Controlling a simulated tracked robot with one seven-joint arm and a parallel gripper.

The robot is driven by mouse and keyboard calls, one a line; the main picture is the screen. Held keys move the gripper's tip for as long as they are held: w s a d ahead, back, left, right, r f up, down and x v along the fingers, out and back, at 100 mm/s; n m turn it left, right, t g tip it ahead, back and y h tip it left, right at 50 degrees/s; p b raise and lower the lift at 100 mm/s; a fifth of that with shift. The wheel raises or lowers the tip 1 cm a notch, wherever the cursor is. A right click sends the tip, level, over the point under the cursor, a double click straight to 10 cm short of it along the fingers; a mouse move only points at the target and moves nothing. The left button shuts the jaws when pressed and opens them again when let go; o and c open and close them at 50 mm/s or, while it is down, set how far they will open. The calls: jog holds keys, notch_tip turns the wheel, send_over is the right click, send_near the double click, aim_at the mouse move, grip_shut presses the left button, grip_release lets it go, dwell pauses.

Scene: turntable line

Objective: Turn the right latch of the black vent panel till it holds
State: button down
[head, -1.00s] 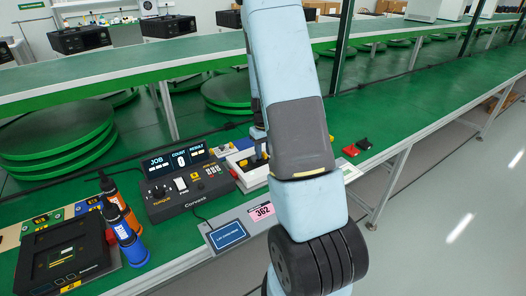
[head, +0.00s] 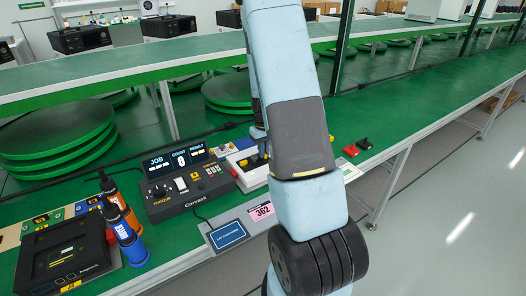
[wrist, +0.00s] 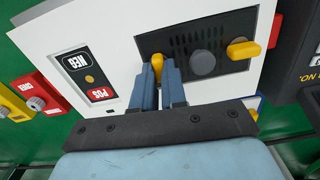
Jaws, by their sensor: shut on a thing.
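The black vent panel (wrist: 215,35) sits in a white housing (wrist: 110,30) in the wrist view. It has slots, a grey round knob (wrist: 202,63) and two yellow latches. The printed labels there are upside down, so the right latch (wrist: 157,62) is at the picture's left. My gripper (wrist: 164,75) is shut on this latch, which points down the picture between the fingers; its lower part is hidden. The other latch (wrist: 243,49) lies crosswise over the panel's edge. In the head view my arm hides my gripper and most of the white housing (head: 247,180).
A black control console (head: 187,190) stands left of the housing. Two screwdriver-like tools (head: 122,228) and a black device (head: 70,255) are further left. Red and black blocks (head: 357,147) lie to the right on the green bench. A NEG/POS plate (wrist: 85,75) is beside the panel.

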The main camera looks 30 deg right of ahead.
jog(key=m, duration=0.3)
jog(key=shift+m, duration=0.4)
jog(key=m, duration=0.4)
jog(key=shift+s+m, duration=0.1)
jog(key=shift+m, duration=0.2)
jog(key=m, duration=0.4)
jog(key=shift+d+m, duration=0.1)
jog(key=shift+m, duration=0.2)
jog(key=shift+s+m, duration=0.1)
jog(key=shift+m, duration=1.7)
jog(key=c, duration=1.2)
grip_release()
jog(key=shift+o, duration=0.2)
